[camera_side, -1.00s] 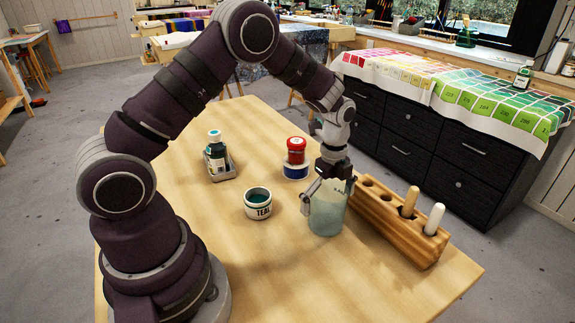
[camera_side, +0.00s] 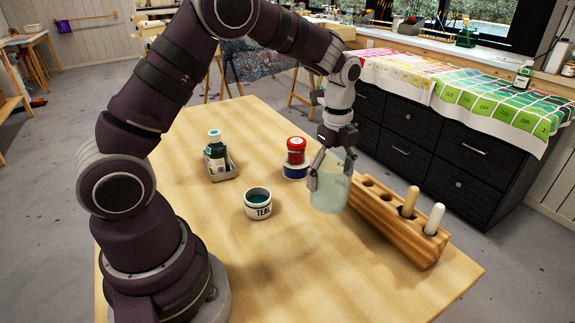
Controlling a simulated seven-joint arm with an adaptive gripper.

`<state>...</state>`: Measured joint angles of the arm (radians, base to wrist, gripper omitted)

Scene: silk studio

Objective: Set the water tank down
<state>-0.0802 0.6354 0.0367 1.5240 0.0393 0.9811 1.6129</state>
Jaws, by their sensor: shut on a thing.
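The water tank (camera_side: 330,193) is a pale, translucent blue-green container. My gripper (camera_side: 331,171) is shut on it from above, with a finger on either side near its rim. The tank is roughly upright and appears to be held a little above the table (camera_side: 260,280), though the gap under it is hard to judge. It hangs just left of the wooden rack's near face and overlaps the rack's left end in the picture.
The wooden rack (camera_side: 400,225) holds two upright pegs. A bottle (camera_side: 215,152) sits in a small grey tray (camera_side: 225,173). The front of the table is clear.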

